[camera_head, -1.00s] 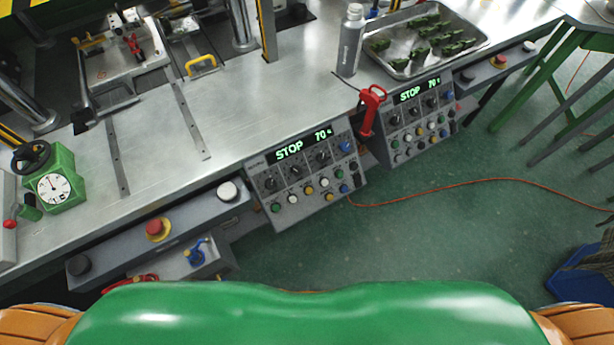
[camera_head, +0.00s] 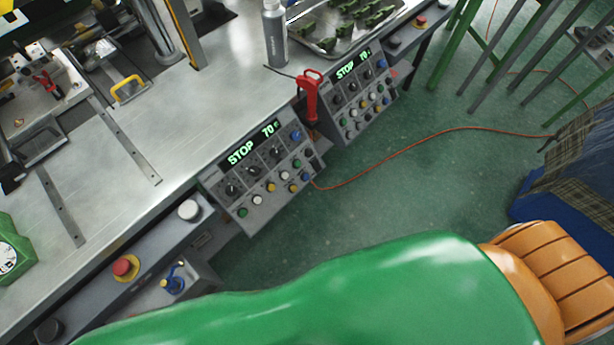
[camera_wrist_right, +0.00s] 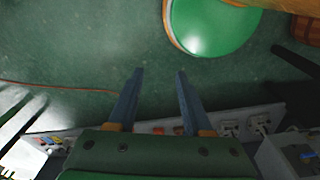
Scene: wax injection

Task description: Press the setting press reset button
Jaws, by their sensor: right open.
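Two grey control panels hang on the bench front in the head view. The left panel (camera_head: 235,186) and the right panel (camera_head: 338,106) each show green "STOP 70" text, dark knobs and small coloured buttons. The labels are too small to read, so I cannot tell which button is the setting press reset. My right gripper (camera_wrist_right: 158,72) shows in the right wrist view, with its two blue-grey fingers apart and nothing between them. The green floor lies beyond its fingertips. It is not in contact with any button. My left gripper is in neither view.
A red-handled tool (camera_head: 311,97) stands between the panels. A red emergency button (camera_head: 125,267) is at the bench's lower left. A grey bottle (camera_head: 274,35) and a metal tray (camera_head: 316,42) stand on the bench. An orange cable (camera_head: 400,153) crosses the open floor.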

